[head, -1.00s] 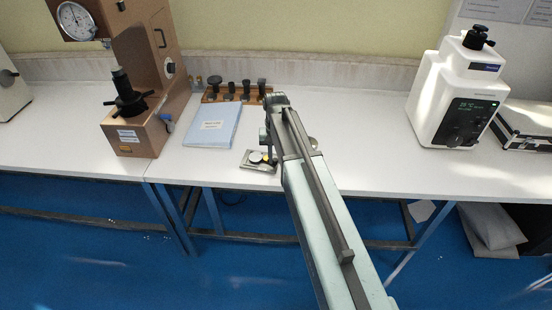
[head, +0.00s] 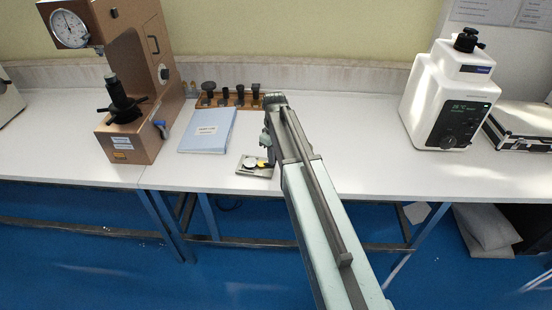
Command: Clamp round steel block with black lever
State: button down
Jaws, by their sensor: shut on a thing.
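A small metal clamp plate (head: 243,172) lies near the front edge of the white bench, left of my arm's end. The round steel block (head: 250,162) shows as a pale disc on it. A small yellow part (head: 262,163) sits just right of the block. The black lever (head: 269,167) shows as a small dark piece at the plate's right side. My gripper (head: 266,158) points down at that side and appears shut on the lever. My arm hides part of the grip, and the contact between clamp and block is too small to tell.
A blue-white binder (head: 208,130) lies behind the plate, with a wooden rack (head: 222,102) of dark parts beyond it. A brown hardness tester (head: 140,140) stands left and a white tester (head: 450,100) right.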

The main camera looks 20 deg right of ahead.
jog(key=shift+w+d+n, duration=0.15)
jog(key=shift+w+n, duration=0.05)
jog(key=shift+n, duration=0.3)
jog(key=c, duration=1.3)
grip_release()
notch_tip(320, 180, up, 8)
jog(key=p, duration=0.8)
jog(key=shift+f, duration=0.1)
